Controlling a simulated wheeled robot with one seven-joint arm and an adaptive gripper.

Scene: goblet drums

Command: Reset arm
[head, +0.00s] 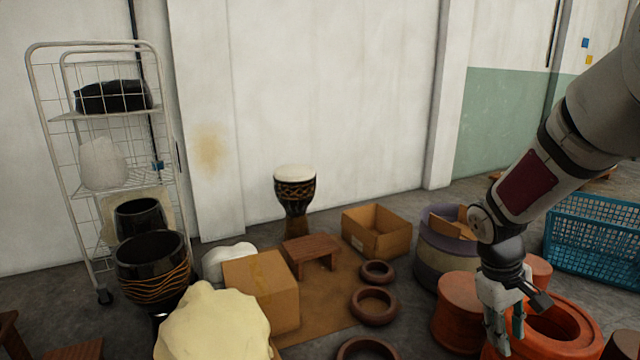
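My arm reaches in from the right edge of the head view. My gripper (507,335) hangs at its end, pointing down, with its fingers a little apart and nothing visible between them. It is in front of an orange-red ring-shaped vessel (575,345) at the lower right; I cannot tell whether they touch. A goblet drum (295,195) with a white head and dark patterned body stands upright by the wall. A black goblet drum shell (152,270) with gold wavy lines stands at the left.
A wire rack (60,130) stands at the left wall. A closed cardboard box (262,290), an open box (377,232), a small wooden stool (311,251) and several brown rings (374,306) crowd the middle floor. A blue crate (595,238) is at the right. Open floor is scarce.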

